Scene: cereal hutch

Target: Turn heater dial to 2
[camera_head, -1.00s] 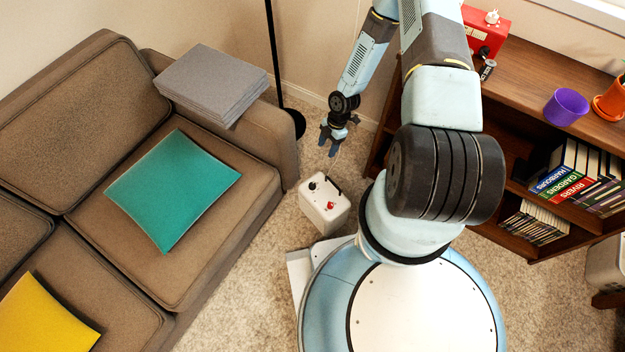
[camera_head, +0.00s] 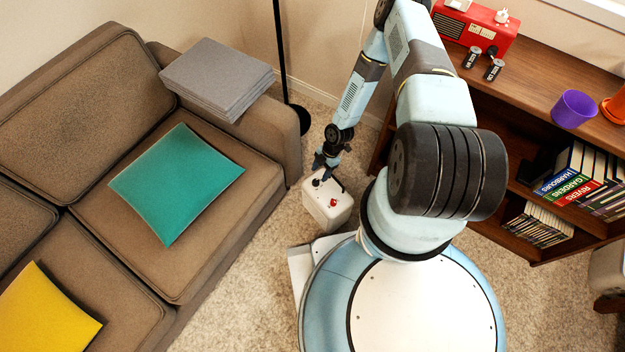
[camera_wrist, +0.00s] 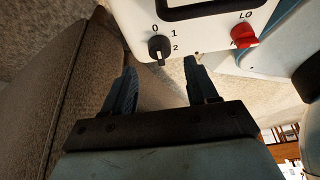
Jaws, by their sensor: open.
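The heater (camera_head: 328,213) is a small white box standing on the carpet between the sofa and my base. Its black dial (camera_wrist: 158,48) shows in the wrist view, with 0 above it and 1 and 2 to its right. I cannot tell surely which mark the dial points at. A red knob (camera_wrist: 244,36) marked LO sits further right on the same panel. My gripper (camera_wrist: 160,70) is open and empty, its fingers either side of a gap just below the dial in the picture. In the head view my gripper (camera_head: 329,181) is at the heater's far edge; contact is unclear.
The brown sofa (camera_head: 215,262) is close on the left, with a teal cushion (camera_head: 175,185) and a grey folded stack (camera_head: 217,75). A wooden shelf (camera_head: 540,82) with books, batteries, a red radio and a purple cup stands at right. A black pole stands behind.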

